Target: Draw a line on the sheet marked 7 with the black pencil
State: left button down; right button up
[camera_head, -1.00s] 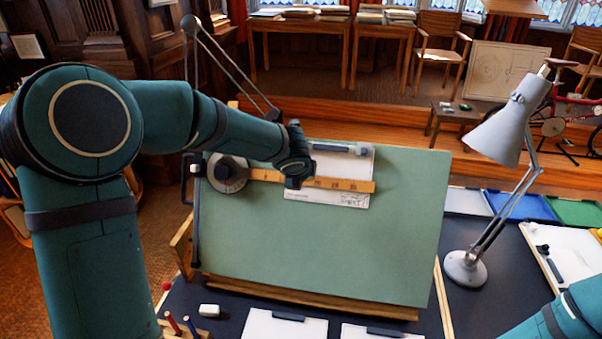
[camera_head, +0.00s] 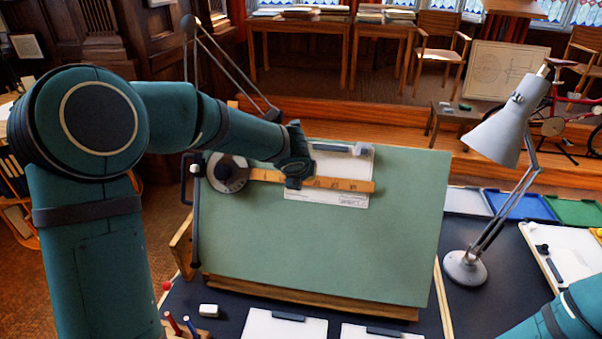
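A green drafting board (camera_head: 330,245) stands tilted in the middle. A white sheet (camera_head: 358,200) is clipped near its top, and a wooden ruler (camera_head: 340,185) with a round protractor head lies across it. My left gripper (camera_head: 296,184) is over the ruler and the sheet's left part; its fingers are too small and dark to tell whether they hold anything. No black pencil can be made out. The number on the sheet is not legible. My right arm shows at the lower right edge, but its gripper is out of view.
A grey desk lamp (camera_head: 466,267) stands right of the board. A pencil holder (camera_head: 178,330) with red and blue pencils and a white eraser (camera_head: 208,310) are at the lower left. Two clipped sheets (camera_head: 285,328) lie in front. Coloured trays (camera_head: 522,206) stand at the right.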

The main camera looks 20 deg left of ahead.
pick_arm(q)
jog(key=w+d, duration=0.2)
jog(key=d, duration=0.7)
jog(key=shift+d, duration=0.35)
dwell(6.8)
